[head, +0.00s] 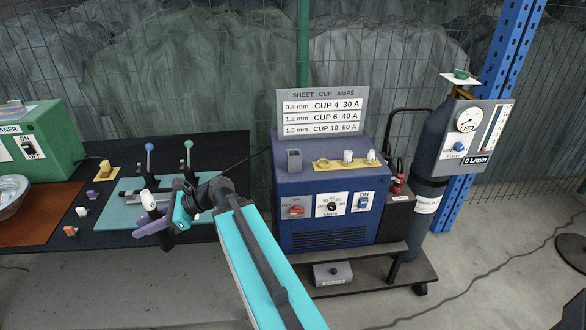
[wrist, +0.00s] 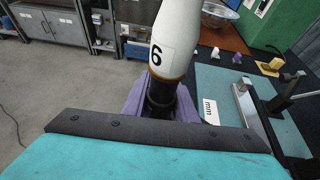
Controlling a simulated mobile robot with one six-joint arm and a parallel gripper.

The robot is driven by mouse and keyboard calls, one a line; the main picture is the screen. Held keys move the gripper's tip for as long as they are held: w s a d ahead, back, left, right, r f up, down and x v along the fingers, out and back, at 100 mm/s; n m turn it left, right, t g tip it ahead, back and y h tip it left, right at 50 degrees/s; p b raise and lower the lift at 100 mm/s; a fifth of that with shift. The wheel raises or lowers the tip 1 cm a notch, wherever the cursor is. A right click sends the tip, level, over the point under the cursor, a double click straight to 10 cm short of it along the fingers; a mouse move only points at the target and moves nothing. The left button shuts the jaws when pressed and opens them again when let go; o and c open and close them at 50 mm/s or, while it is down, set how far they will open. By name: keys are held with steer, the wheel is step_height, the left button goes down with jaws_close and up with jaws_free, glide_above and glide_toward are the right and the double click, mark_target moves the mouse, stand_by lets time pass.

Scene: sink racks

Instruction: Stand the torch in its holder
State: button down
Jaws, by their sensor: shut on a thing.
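The torch shows in the head view as a white cup (head: 149,200) on a dark body. In the wrist view its large white cup (wrist: 178,35) is marked 6, with a brown band and a black neck below. My gripper (head: 155,224) is shut on the torch; its purple fingers (wrist: 132,103) flank the black neck. The torch is held above the front edge of the dark bench, cup end up. A grey square upright socket (head: 294,160), which looks like the holder, stands on top of the blue welder (head: 325,187), right of my gripper. Nothing shows in it.
A yellow rack (head: 330,165) with white cups sits beside the socket, before the amps sign (head: 321,112). A gas bottle (head: 433,140) stands right. The teal mat (head: 118,215) bears a clamp stand with blue and green knobs. A metal bowl (head: 12,192) is far left.

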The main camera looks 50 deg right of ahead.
steer(key=shift+r, duration=0.1)
steer(key=s+d+r+m+t+h, duration=0.15)
steer(key=d+r, duration=0.25)
steer(key=d, duration=0.8)
steer(key=s+d+r+m+t+h, duration=0.1)
steer(key=d+r+m+t+h, duration=0.15)
steer(key=d, duration=0.95)
steer(key=s+d+r+m+h, duration=0.3)
steer(key=s+d, duration=0.3)
steer(key=d, duration=0.4)
steer(key=s+d+r+m+t+h+b, duration=0.1)
steer(key=s+d+r+m+h, duration=0.2)
steer(key=s+d+r, duration=0.3)
steer(key=s+d, duration=0.1)
steer(key=d, duration=0.4)
steer(key=shift+t, duration=0.3)
steer(key=shift+r, duration=0.1)
steer(key=w+d+f+p, duration=0.1)
steer(key=w+d+p, duration=0.2)
steer(key=w+d, duration=0.6)
steer(key=w, duration=0.3)
steer(key=shift+w+d+f, duration=0.25)
steer(key=shift+w+d, duration=0.1)
steer(key=shift+f, duration=0.1)
